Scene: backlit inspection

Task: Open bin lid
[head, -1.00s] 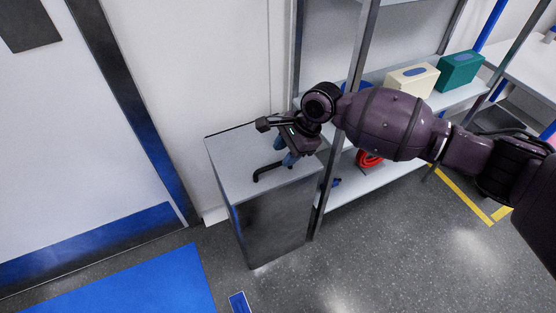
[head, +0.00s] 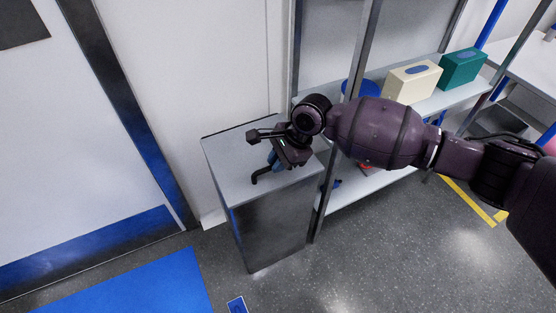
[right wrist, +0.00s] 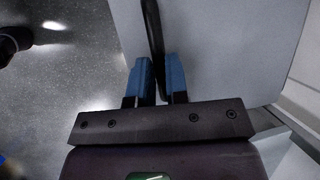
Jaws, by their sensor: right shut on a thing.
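The bin (head: 275,229) is a tall grey metal box against the wall. Its flat lid (head: 229,170) lies level on top and looks closed. A black bar handle (head: 262,175) stands on the lid. In the right wrist view the handle (right wrist: 152,30) runs down between the blue fingertips over the pale lid (right wrist: 215,40). My right gripper (head: 274,160) is shut on the handle, and its fingers (right wrist: 159,82) sit either side of it. The wrist hides part of the handle in the head view. My left gripper is out of view.
A metal shelf rack stands right of the bin, its post (head: 334,150) close beside it. It holds a cream box (head: 411,82) and a green box (head: 462,68). A blue mat (head: 135,285) lies on the floor at left, before a door.

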